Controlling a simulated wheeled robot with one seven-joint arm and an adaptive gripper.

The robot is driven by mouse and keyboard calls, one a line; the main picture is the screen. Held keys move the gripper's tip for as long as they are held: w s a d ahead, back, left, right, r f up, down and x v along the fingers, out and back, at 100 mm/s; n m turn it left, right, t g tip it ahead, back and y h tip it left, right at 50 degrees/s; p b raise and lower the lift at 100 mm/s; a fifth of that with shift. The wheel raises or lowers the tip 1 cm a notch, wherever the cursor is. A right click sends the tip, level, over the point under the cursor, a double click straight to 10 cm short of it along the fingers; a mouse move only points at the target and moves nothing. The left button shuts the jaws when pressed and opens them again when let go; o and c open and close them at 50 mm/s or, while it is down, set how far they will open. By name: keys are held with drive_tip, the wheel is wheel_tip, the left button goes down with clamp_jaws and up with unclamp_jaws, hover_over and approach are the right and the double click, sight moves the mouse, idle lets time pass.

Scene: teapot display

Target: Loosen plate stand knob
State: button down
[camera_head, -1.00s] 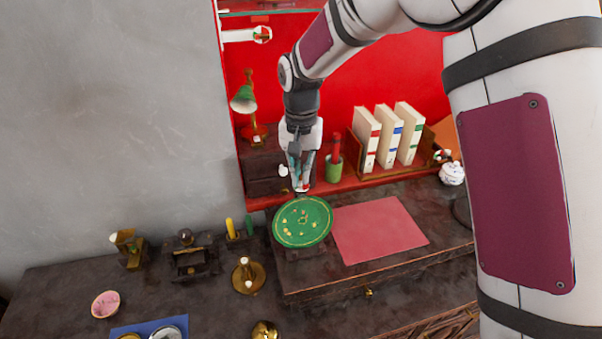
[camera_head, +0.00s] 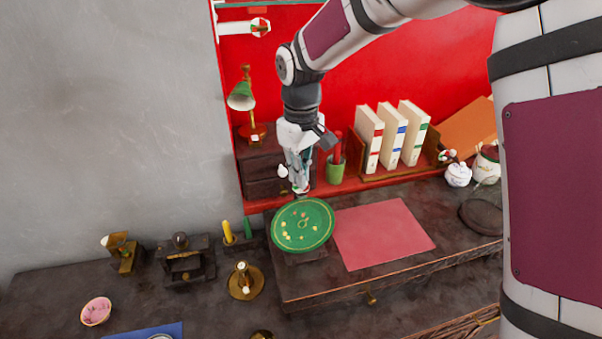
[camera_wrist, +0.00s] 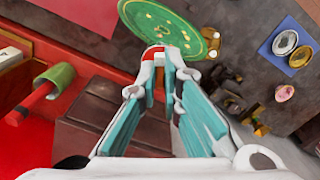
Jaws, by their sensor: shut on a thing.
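A round green plate (camera_head: 303,226) with gold marks leans on its stand on the raised part of the dark desk. It also shows at the top of the wrist view (camera_wrist: 170,20). My gripper (camera_head: 301,188) is at the plate's rear upper edge, pointing down. In the wrist view my gripper's fingertips (camera_wrist: 162,52) are close together beside the plate's rim, shut on the small knob behind it. The knob is mostly hidden by the fingers, and the stand is mostly hidden by the plate.
A green cup with red sticks (camera_head: 335,168) and a row of books (camera_head: 388,138) stand right of my gripper. A green lamp (camera_head: 242,97) stands behind left. A pink mat (camera_head: 382,233) lies right of the plate. A brass candlestick (camera_head: 245,282) stands in front left.

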drive_tip(key=shift+n, duration=1.1)
drive_tip(key=c, duration=1.7)
unclamp_jaws()
drive_tip(key=shift+r, duration=0.1)
wheel_tip(320, 180, up, 12)
drive_tip(key=shift+f, duration=0.1)
